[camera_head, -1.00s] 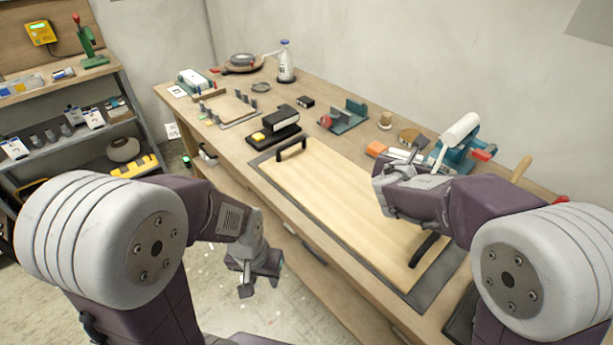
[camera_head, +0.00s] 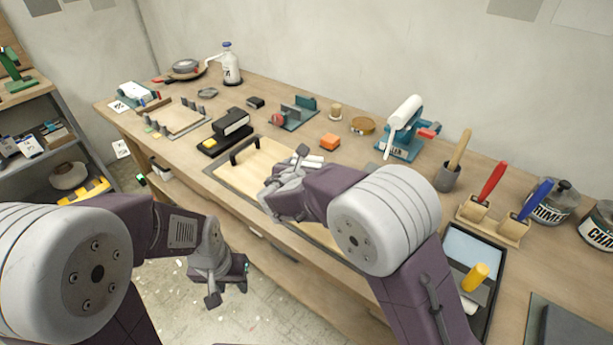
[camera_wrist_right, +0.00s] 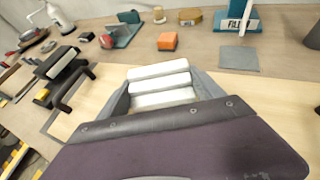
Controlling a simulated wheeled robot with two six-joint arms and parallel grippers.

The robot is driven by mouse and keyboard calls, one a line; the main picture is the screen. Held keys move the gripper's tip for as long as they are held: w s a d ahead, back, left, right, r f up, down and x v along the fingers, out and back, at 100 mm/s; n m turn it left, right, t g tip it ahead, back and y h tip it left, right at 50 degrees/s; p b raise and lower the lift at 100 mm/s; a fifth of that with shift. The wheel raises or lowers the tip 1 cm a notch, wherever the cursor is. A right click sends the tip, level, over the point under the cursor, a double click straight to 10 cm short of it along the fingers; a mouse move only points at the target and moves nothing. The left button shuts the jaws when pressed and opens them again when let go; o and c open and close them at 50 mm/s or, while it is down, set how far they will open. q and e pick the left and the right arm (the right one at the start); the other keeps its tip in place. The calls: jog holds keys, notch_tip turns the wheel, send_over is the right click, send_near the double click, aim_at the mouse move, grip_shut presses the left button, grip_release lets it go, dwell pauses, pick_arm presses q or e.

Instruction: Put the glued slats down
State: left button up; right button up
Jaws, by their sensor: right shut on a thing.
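My right gripper (camera_head: 289,172) is over the far part of the wooden board (camera_head: 252,163). In the right wrist view its grey fingers (camera_wrist_right: 160,90) flank several pale slats (camera_wrist_right: 160,84) lying side by side, and it is shut on them. The slats are hard to make out in the head view behind the gripper. Whether they touch the board cannot be told. My left gripper (camera_head: 229,286) hangs empty and open in front of the bench, over the floor.
The board has a dark handle (camera_head: 245,150). Beyond it stand a black block (camera_head: 232,123), an orange block (camera_head: 330,141) and a blue device with a white roll (camera_head: 404,125). Red and blue handled tools (camera_head: 491,182) and a tray (camera_head: 470,250) lie to the right. Bare board surrounds the right gripper.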

notch_tip(320, 180, down, 4)
jog(key=shift+r+b, duration=0.1)
jog(key=shift+b, duration=0.3)
jog(key=shift+f, duration=0.2)
jog(key=o, duration=1.5)
